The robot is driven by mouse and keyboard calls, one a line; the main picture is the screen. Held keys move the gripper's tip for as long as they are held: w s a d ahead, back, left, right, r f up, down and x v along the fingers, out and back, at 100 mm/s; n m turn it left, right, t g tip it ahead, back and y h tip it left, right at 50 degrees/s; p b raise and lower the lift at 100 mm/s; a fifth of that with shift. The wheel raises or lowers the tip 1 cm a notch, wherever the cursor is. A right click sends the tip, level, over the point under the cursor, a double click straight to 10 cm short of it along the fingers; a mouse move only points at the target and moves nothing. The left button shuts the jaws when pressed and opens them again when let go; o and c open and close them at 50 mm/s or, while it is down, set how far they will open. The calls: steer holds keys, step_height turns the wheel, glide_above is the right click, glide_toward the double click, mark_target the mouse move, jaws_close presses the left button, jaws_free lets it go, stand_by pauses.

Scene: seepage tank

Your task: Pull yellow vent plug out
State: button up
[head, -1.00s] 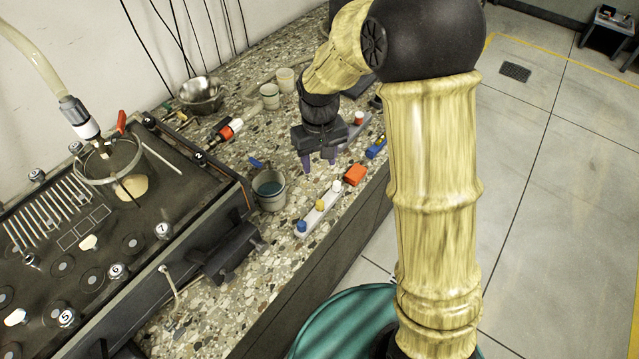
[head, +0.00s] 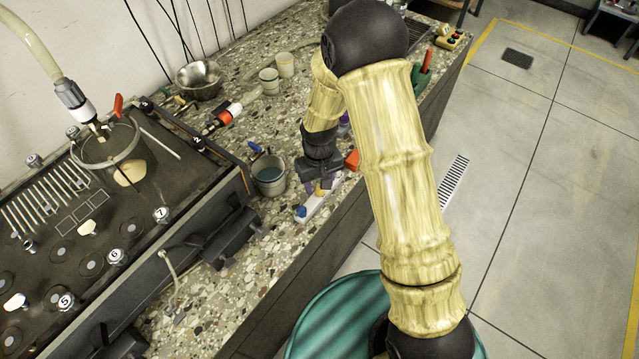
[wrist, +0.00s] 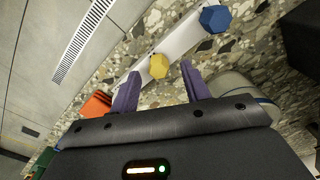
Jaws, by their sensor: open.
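The yellow vent plug (wrist: 158,66) stands in a pale grey strip holder (wrist: 190,37). In the wrist view it lies just beyond and between my gripper's two purple fingers (wrist: 160,88), which are open and apart from each other. A blue plug (wrist: 215,18) sits in the same holder to the right. In the head view my gripper (head: 321,187) is low over the holder (head: 309,213), and the yellow plug (head: 319,190) is partly hidden by the fingers. The blue plug (head: 300,211) shows at the holder's near end. Whether the fingers touch the yellow plug I cannot tell.
A grey cup of bluish liquid (head: 269,176) stands close to the left of my gripper. An orange block (head: 352,159) is behind it. The black seepage tank (head: 130,215) fills the left. The speckled counter's edge (head: 310,262) drops to open floor on the right.

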steer(key=shift+f, duration=0.45)
steer(key=shift+c, duration=0.5)
steer(key=c, duration=0.9)
jaws_close()
steer(key=shift+r, duration=0.25)
stand_by(0.9)
